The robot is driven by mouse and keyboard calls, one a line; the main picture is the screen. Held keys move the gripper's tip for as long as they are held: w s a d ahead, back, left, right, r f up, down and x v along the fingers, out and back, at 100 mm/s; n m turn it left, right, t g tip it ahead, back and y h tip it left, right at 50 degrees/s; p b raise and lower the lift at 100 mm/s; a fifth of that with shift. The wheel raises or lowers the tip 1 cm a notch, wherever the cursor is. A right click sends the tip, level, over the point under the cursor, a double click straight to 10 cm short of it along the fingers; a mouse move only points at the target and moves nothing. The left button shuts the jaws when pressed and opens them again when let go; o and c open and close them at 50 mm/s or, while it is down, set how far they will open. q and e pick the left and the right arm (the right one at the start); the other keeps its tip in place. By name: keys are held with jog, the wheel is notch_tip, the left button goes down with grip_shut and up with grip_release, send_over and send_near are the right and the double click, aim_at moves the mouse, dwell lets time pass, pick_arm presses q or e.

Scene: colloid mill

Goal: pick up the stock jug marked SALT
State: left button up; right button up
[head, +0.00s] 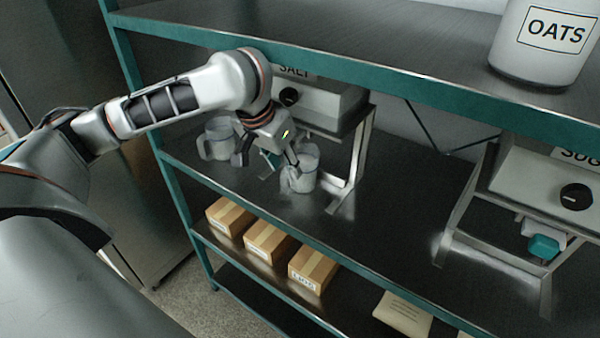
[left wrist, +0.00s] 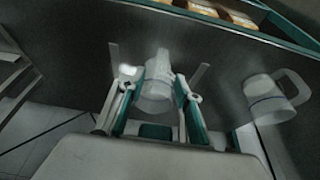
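Two pale translucent jugs stand on the dark middle shelf. One jug (head: 302,175) is at the front of the dispenser signed SALT (head: 325,103); the other jug (head: 217,141) is further left. No mark on either jug is readable. My left gripper (head: 268,163) is above the shelf with its fingers spread apart. In the left wrist view, the first jug (left wrist: 157,88) appears between the open fingers, with gaps visible at its sides; whether it is touched I cannot tell. The other jug (left wrist: 270,103) is off to the right there. My right gripper is not in view.
The dispenser's metal stand leg (head: 352,165) is close right of the near jug. Cardboard boxes (head: 268,243) sit on the shelf below. An OATS container (head: 540,45) stands on top.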

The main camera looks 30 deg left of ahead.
pick_arm(q)
grip_shut()
jog(key=shift+w+a+r, duration=0.1)
dwell(0.5)
